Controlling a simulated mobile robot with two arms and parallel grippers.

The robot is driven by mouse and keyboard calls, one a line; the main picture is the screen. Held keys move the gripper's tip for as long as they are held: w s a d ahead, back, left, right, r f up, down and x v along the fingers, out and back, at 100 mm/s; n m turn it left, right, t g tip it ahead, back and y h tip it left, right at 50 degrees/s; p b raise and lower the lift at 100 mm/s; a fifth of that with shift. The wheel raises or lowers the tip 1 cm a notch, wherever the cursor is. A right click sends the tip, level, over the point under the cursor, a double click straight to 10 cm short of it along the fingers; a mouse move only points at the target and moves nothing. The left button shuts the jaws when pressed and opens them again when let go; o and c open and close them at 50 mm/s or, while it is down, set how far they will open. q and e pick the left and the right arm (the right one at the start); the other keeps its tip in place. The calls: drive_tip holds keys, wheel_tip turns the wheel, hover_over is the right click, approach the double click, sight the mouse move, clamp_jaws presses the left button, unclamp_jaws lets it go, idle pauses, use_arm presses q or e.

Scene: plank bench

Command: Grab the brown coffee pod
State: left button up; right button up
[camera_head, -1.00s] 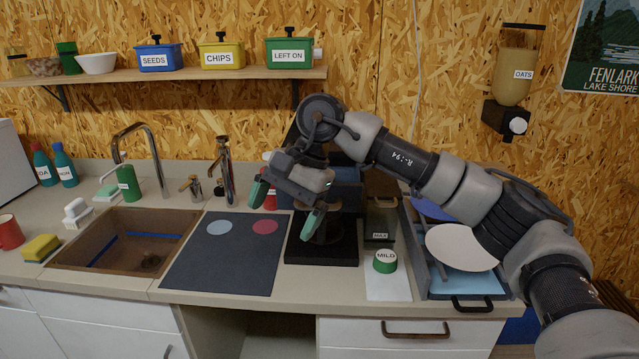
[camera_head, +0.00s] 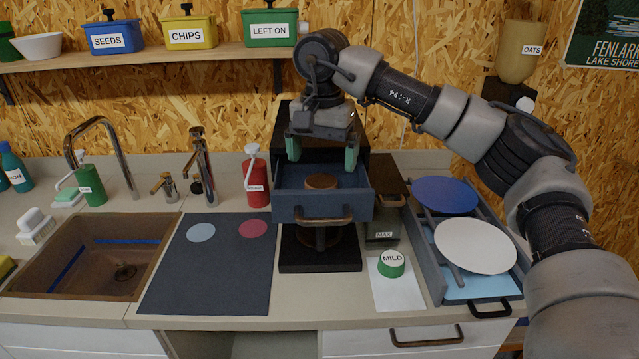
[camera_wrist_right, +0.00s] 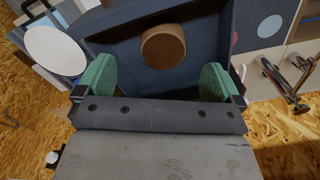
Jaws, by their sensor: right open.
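The brown coffee pod (camera_head: 321,181) is a short round disc lying in the open blue-grey drawer (camera_head: 290,206) of the coffee machine. In the right wrist view the pod (camera_wrist_right: 163,47) sits on the dark drawer floor, beyond the fingertips and between their lines. My right gripper (camera_head: 322,158) is open and empty, with green fingers pointing down above the back of the drawer. The fingers stand apart from the pod. My left gripper is not in view.
A green pod labelled MILD (camera_head: 391,264) stands on a white card to the right. A rack with a white plate (camera_head: 475,247) and a blue plate (camera_head: 445,195) is further right. A red bottle (camera_head: 256,184) stands left of the drawer. The dark mat (camera_head: 210,265) has free room.

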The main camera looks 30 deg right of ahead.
sight(321, 181)
drive_tip(key=shift+f, duration=0.7)
drive_tip(key=f+p, duration=0.1)
drive_tip(key=f, duration=0.1)
drive_tip(key=w+f+p, duration=0.1)
drive_tip(key=f, duration=0.1)
drive_tip(key=shift+d+f, duration=0.15)
drive_tip(key=shift+f, duration=0.5)
drive_tip(key=shift+c, duration=1.3)
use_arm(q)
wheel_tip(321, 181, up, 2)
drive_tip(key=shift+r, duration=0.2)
use_arm(e)
drive_tip(key=c, duration=0.7)
